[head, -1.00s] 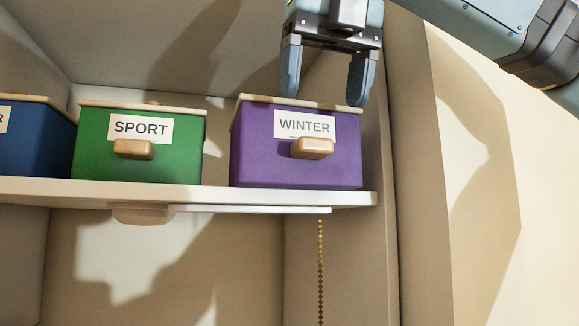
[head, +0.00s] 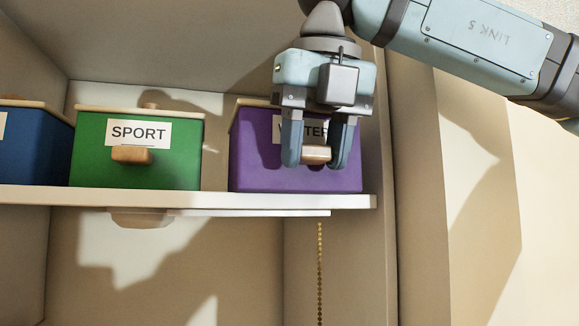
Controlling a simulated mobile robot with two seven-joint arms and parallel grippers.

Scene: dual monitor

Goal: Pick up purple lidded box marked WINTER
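The purple lidded box (head: 255,165) stands upright on the shelf at its right end. Its WINTER label (head: 313,132) and wooden front handle (head: 316,154) are partly covered by my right gripper. My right gripper (head: 316,162) is in front of the box, fingers pointing down. One finger shows at each side of the handle. The fingers are apart, but whether they press on the handle or only stand around or before it cannot be told. The box rests on the shelf. My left gripper is not in view.
A green box marked SPORT (head: 90,150) stands left of the purple box, with a gap between them. A blue box (head: 35,150) is at the far left. The shelf board (head: 215,200) ends near a cabinet side wall (head: 385,260). A bead chain (head: 320,270) hangs below.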

